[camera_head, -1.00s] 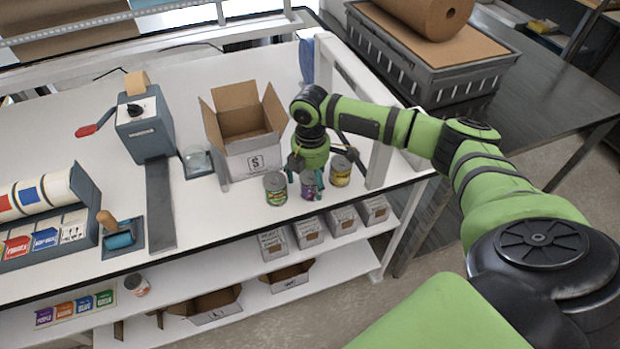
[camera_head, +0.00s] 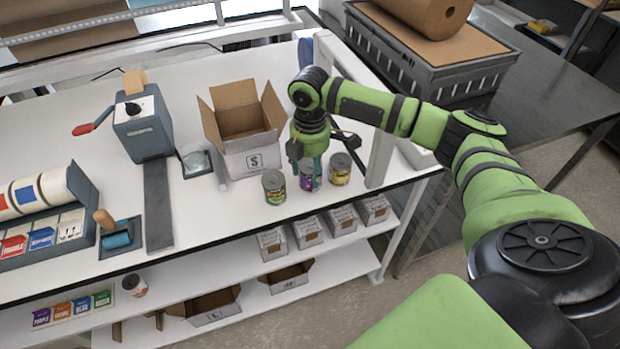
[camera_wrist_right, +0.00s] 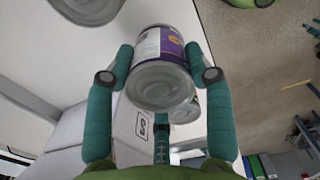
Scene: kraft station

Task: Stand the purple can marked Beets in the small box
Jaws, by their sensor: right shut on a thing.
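The purple can (camera_head: 308,181) is between the fingers of my right gripper (camera_head: 308,170), between two other cans near the table's front edge. In the right wrist view the teal fingers of the gripper (camera_wrist_right: 160,85) close on both sides of the purple can (camera_wrist_right: 160,68), whose metal end faces the camera. The can's name is too small to read. The small open box (camera_head: 253,160), marked S, stands behind and left of the can with its flaps up. My left gripper is not in view.
A green-labelled can (camera_head: 274,188) stands left of the purple can, and a yellow-labelled can (camera_head: 340,170) stands right of it. A white table post (camera_head: 381,155) rises at the right. A tape dispenser (camera_head: 143,125) stands left of the box.

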